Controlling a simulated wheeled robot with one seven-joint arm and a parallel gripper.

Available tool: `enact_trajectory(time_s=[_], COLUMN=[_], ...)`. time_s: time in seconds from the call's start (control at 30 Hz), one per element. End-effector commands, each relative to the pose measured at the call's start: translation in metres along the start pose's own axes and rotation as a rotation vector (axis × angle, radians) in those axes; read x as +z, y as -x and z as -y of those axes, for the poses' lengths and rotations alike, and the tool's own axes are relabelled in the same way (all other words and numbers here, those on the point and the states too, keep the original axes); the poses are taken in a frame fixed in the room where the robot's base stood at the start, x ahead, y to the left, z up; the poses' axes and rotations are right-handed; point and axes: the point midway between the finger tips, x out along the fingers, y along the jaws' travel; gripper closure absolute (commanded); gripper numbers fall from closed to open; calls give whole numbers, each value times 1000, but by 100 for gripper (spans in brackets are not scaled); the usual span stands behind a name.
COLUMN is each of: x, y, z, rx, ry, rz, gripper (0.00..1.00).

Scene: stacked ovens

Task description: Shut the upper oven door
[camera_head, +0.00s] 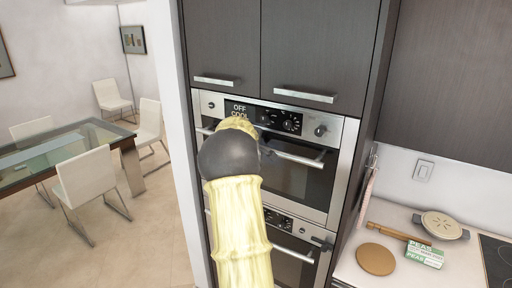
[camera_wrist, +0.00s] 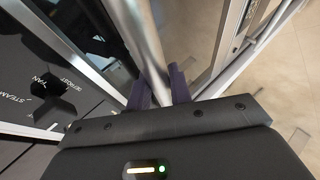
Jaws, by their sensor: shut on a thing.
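The upper oven door (camera_head: 305,182) is dark glass in a steel frame, below a control panel (camera_head: 265,117) with knobs and a display. It looks upright and close to the oven front; I cannot tell whether a small gap is left. Its bar handle (camera_head: 298,158) stands off the front, and its left part is hidden by my arm. In the wrist view, my gripper (camera_wrist: 160,90) has its two dark fingers closed around the steel handle bar (camera_wrist: 147,45). The head view hides my fingers behind the arm.
A lower oven (camera_head: 290,262) with its own handle sits below. Dark cabinets (camera_head: 310,45) hang above. The counter (camera_head: 400,268) at right holds a round wooden board (camera_head: 376,259), a peas box (camera_head: 425,256) and a lidded pot (camera_head: 443,225). A glass table (camera_head: 70,150) and white chairs stand at left.

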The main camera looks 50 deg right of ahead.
Motion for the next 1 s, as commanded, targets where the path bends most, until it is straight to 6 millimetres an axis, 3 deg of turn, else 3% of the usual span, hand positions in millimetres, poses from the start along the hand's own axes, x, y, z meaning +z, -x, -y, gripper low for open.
enact_trajectory(time_s=[0.4,0.43,0.53,1.0], x=[0,0,0,-1], y=[1,1,1,8], z=[-8,-9,-8,-3], rx=[16,17,16,9], ry=[1,1,1,1], rz=[-3,-3,-3,-4], gripper=[100,77,58,58])
